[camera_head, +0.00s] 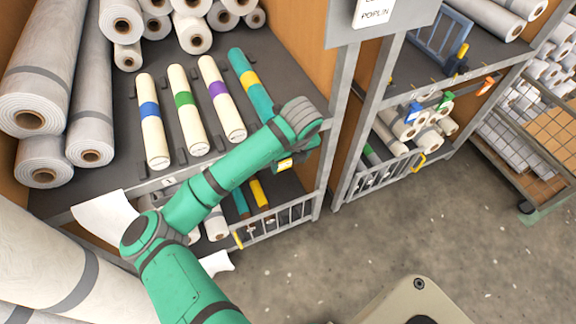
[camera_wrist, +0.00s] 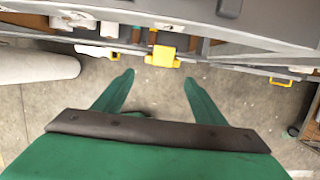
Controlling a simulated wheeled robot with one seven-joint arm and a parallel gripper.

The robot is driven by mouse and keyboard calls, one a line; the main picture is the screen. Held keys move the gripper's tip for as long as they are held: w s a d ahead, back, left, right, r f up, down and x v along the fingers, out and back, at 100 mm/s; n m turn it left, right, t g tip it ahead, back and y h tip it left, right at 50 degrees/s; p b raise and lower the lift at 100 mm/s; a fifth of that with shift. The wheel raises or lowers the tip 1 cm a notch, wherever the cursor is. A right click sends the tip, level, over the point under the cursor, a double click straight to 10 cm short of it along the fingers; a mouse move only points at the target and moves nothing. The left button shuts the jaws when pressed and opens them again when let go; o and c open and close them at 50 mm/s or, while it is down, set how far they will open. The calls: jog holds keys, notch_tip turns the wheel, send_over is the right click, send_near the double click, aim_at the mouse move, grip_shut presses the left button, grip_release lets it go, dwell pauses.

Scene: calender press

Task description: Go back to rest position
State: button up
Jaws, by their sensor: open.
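My gripper (camera_wrist: 158,90) shows in the wrist view as two green fingers spread apart, with nothing between them and concrete floor below. A yellow clip-like part (camera_wrist: 162,57) on a shelf edge lies just beyond the fingertips, apart from them. In the head view my green arm reaches up and right across the front of the shelf, its wrist near the shelf's right end. The fingers are mostly hidden there.
On the shelf lie cream rolls with blue (camera_head: 149,109), green (camera_head: 183,98) and purple (camera_head: 217,89) bands, and a teal roll (camera_head: 249,80) with a yellow band. A wire basket (camera_head: 277,222) hangs below. Grey floor (camera_head: 400,235) is open at right; a cart (camera_head: 530,150) stands beyond.

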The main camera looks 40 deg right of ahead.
jog(key=v, duration=0.5)
jog(key=shift+s+r, duration=0.1)
jog(key=shift+r, duration=0.3)
